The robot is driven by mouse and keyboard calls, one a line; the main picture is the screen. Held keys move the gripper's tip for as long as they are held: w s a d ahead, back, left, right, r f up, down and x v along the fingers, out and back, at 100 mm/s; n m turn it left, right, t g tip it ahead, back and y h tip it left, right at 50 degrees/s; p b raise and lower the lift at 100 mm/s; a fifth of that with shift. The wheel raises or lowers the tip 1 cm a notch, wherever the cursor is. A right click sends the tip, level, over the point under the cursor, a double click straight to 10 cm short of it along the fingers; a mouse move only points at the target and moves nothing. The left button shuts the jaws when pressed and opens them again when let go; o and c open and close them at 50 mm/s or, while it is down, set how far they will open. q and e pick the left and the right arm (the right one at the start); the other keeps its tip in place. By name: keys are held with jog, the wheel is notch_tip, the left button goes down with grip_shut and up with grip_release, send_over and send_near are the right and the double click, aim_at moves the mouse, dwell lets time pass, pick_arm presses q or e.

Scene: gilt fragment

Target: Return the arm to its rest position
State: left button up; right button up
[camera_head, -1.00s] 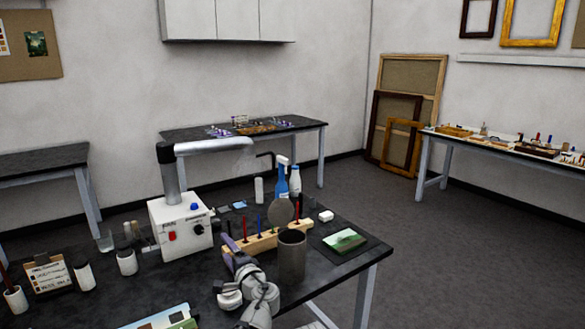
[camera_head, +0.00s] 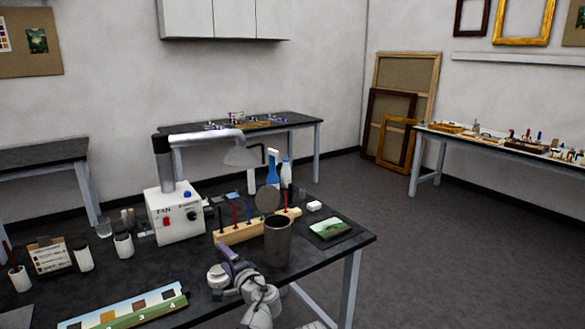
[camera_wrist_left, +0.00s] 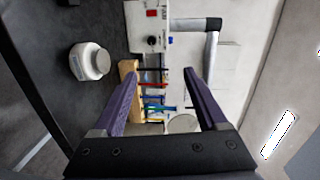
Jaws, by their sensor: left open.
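My left gripper (camera_head: 226,252) has purple fingers and shows low in the head view, in front of the wooden rack (camera_head: 246,229) and left of the grey cup (camera_head: 278,242). Its arm comes up from the bottom edge. In the left wrist view the two fingers (camera_wrist_left: 160,84) stand wide apart with nothing between them held. The rack with coloured tools (camera_wrist_left: 130,88) shows beyond the fingers there. My right gripper is not in view.
A white control box (camera_head: 180,215) with a lamp-like arm stands left of the rack. A white jar (camera_wrist_left: 90,62) stands on the dark table in the wrist view. A picture strip (camera_head: 125,306) lies at front left and a green picture (camera_head: 325,229) at right. Open floor lies right.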

pick_arm(q)
jog(key=s+d+f+n+g+h+b, duration=0.2)
jog(key=s+f+n+g+b, duration=0.15)
jog(key=s+f, duration=0.5)
jog(key=s+d+f+n+g+h+b, duration=0.2)
jog(key=s+f+g, duration=0.35)
jog(key=f, duration=0.65)
jog(key=s+d+f+g+h+b, duration=0.25)
jog(key=s+d+f, duration=0.2)
jog(key=s, duration=0.25)
jog(key=s+d+f+g+h+b, duration=0.1)
jog(key=s+d+f+g+h, duration=0.3)
jog(key=s, duration=0.4)
notch_tip(320, 180, up, 14)
jog(key=t+y+p, duration=0.1)
jog(key=p, duration=1.2)
jog(key=shift+w+d+f+n+t+p, duration=0.2)
jog(key=shift+w+d+n+t+p, duration=0.1)
jog(key=shift+w+n+t+p, duration=0.05)
jog(key=shift+y, duration=0.25)
